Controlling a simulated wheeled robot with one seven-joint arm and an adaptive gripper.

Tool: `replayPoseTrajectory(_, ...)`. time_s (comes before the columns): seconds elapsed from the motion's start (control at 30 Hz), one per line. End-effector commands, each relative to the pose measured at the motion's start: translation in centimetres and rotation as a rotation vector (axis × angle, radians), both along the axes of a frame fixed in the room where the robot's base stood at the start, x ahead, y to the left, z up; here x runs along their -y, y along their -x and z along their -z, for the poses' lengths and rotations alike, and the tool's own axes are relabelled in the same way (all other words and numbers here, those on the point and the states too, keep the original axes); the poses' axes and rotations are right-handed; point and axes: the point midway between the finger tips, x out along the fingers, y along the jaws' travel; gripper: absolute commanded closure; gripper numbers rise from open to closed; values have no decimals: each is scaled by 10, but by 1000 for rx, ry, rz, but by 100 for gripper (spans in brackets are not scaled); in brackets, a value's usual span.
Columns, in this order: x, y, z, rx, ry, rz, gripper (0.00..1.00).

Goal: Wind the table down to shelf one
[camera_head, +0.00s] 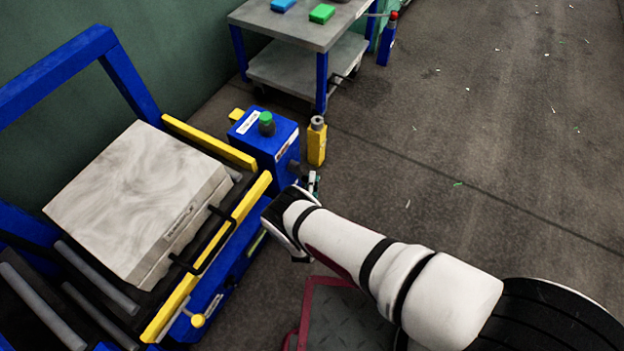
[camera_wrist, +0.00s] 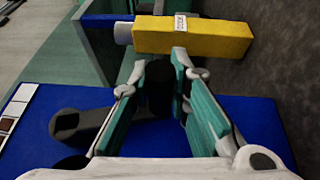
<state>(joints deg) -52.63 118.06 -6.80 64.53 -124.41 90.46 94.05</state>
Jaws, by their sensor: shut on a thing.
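The blue roller table (camera_head: 235,268) with yellow rails stands at the left in the head view. A blue box (camera_head: 246,148) with a green-topped knob stands at its far right corner. My gripper (camera_head: 313,182) is beside this box, its fingers mostly hidden by my arm. In the wrist view, my gripper's teal fingers (camera_wrist: 160,95) are closed around a dark upright crank handle (camera_wrist: 158,88). A dark crank arm (camera_wrist: 85,125) lies in front of the box's blue face (camera_wrist: 50,100). No shelf number is readable.
A pale block (camera_head: 135,195) with dark handles rests on the table. A yellow post (camera_head: 317,145) with a grey cap stands close behind my gripper; it also shows in the wrist view (camera_wrist: 205,36). A grey trolley (camera_head: 300,25) is at the back.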

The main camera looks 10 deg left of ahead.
Motion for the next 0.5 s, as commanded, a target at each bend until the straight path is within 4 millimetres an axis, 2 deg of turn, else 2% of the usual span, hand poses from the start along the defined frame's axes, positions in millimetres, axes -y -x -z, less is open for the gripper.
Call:
replayPoseTrajectory(0.03, 9, 1, 2, -2, 7, 16, 100)
replayPoseTrajectory(0.17, 9, 0, 1, -1, 7, 16, 100)
replayPoseTrajectory(0.2, 9, 0, 1, -1, 7, 16, 76)
replayPoseTrajectory(0.27, 8, 0, 1, -1, 6, 14, 63)
replayPoseTrajectory(0.5, 4, -1, 0, 1, 2, 8, 62)
